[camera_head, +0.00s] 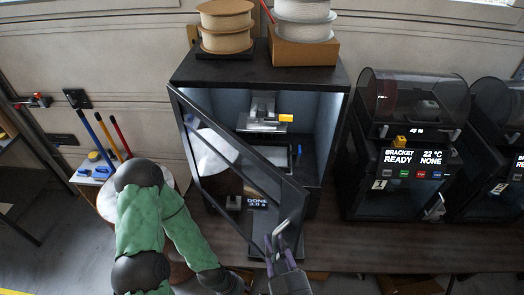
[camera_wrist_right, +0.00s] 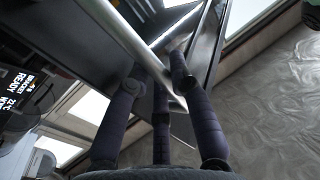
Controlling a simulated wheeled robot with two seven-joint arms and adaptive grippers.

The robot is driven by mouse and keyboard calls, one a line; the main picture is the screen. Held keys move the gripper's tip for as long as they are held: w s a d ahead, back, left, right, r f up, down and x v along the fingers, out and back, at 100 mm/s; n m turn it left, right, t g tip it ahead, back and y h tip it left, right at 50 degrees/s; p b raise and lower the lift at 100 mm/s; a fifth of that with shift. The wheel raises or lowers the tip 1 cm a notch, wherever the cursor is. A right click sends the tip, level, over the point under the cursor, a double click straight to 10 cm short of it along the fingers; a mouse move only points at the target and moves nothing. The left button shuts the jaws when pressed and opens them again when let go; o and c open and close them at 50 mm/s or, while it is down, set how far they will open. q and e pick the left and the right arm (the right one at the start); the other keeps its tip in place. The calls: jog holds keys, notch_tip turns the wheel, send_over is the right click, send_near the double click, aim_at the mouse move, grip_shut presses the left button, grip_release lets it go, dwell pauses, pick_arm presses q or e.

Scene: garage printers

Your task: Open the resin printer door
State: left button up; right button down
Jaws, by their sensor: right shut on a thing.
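The resin printer (camera_head: 258,75) is a dark cabinet with a lit interior. Its dark-framed door (camera_head: 240,150) stands open, hinged at the left and swung out towards me, with a gap along its right side. The door's metal handle (camera_head: 281,227) is near its lower free corner. My right gripper (camera_head: 279,243) is shut on the handle. In the right wrist view, its dark fingers (camera_wrist_right: 160,95) close around the silver handle bar (camera_wrist_right: 135,45). My left arm comes in at the left; its gripper is not clearly visible.
Inside are a build plate with a yellow knob (camera_head: 286,117) and a small screen (camera_head: 257,202). Filament spools (camera_head: 226,22) stand on top. Another printer (camera_head: 405,150) is at the right. Coloured poles (camera_head: 104,135) stand at the left. The bench (camera_head: 370,245) is clear in front of that printer.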

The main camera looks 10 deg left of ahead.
jog(key=shift+n+g, duration=0.3)
jog(key=shift+s+a+f+p, duration=0.65)
jog(key=shift+s+a+f, duration=0.9)
jog(key=shift+s+a, duration=0.25)
jog(key=shift+d, duration=0.15)
jog(key=c, duration=1)
grip_release()
jog(key=shift+s+r, duration=0.1)
jog(key=shift+s, duration=0.05)
jog(key=shift+c, duration=0.2)
jog(key=shift+r, duration=0.15)
jog(key=shift+r, duration=0.1)
